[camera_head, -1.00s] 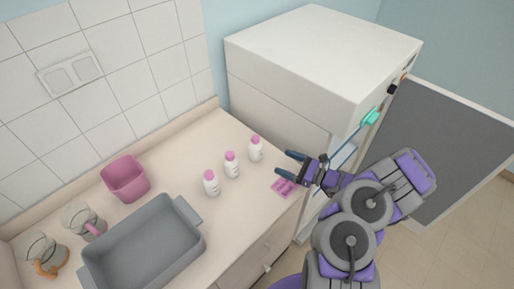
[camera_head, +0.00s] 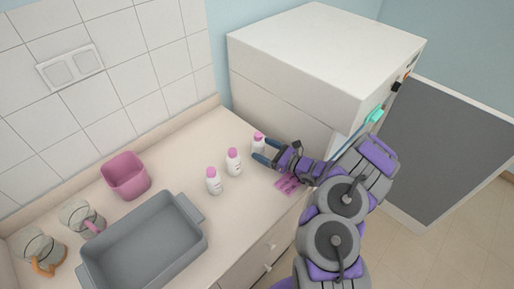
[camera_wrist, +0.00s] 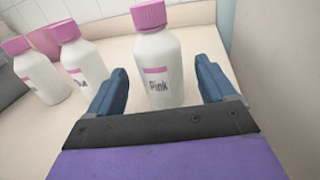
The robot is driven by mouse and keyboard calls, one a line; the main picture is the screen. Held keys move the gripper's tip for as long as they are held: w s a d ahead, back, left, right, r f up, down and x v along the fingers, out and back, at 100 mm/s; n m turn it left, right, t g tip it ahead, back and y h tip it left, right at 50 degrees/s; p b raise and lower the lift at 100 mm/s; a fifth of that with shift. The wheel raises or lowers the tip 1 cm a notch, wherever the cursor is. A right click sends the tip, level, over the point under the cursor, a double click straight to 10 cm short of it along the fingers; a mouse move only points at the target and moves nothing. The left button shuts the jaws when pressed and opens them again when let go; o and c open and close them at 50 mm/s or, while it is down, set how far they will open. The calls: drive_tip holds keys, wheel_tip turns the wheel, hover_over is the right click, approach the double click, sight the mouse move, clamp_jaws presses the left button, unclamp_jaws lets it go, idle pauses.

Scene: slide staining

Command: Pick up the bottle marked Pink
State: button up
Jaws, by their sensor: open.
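The bottle marked Pink (camera_wrist: 158,72) is white with a pink cap and a pink band above its label. It stands upright on the counter, between and just beyond my open fingers in the wrist view. In the head view the same bottle (camera_head: 258,142) is the rightmost of three, partly hidden by my gripper (camera_head: 264,151). My gripper also shows in the wrist view (camera_wrist: 162,88), with its blue fingers on either side of the bottle and a gap to each. Two similar bottles stand to its left, a middle one (camera_head: 233,162) and a left one (camera_head: 213,181).
A pink slide rack (camera_head: 288,185) lies on the counter under my arm. A large white cabinet (camera_head: 300,60) stands right behind the bottles. A grey basin (camera_head: 150,240), a pink container (camera_head: 126,176) and two glass jugs (camera_head: 82,217) (camera_head: 40,250) are at the left.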

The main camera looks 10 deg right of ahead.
sight(254, 143)
drive_tip(key=x, duration=0.2)
drive_tip(key=b+x, duration=0.1)
drive_tip(key=x, duration=0.1)
drive_tip(key=shift+w+r, duration=0.25)
drive_tip(key=shift+r, duration=0.05)
drive_tip(key=shift+w+a, duration=0.15)
drive_tip(key=shift+a, duration=0.25)
drive_tip(key=shift+d, duration=0.15)
drive_tip(key=c, duration=1.1)
drive_tip(key=shift+r, duration=0.15)
drive_tip(key=shift+c, duration=0.2)
